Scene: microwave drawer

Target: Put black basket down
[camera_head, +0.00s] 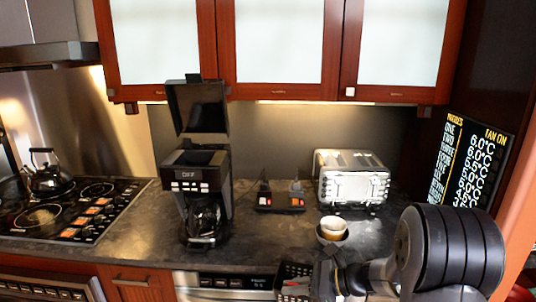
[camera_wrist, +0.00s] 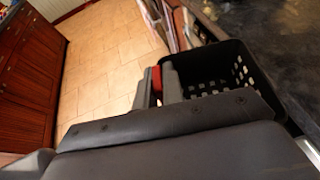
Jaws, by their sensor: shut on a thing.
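The black basket (camera_wrist: 213,62) has a lattice of square holes and shows at the upper right of the wrist view. Its near part is hidden behind my gripper. In the head view the basket (camera_head: 293,272) is at the bottom, at the counter's front edge, partly cut off by the frame. My gripper (camera_wrist: 160,85) is shut on the basket's wall at its left side. In the head view my arm covers the gripper's fingers. I cannot tell whether the basket touches the counter.
The dark counter (camera_head: 265,235) holds a coffee maker (camera_head: 203,165) with its lid up, a toaster (camera_head: 352,178), stacked bowls (camera_head: 332,229) close behind the basket, and a small switch box (camera_head: 279,200). A stove (camera_head: 75,210) with a kettle (camera_head: 47,174) is at left. Cabinets hang above.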

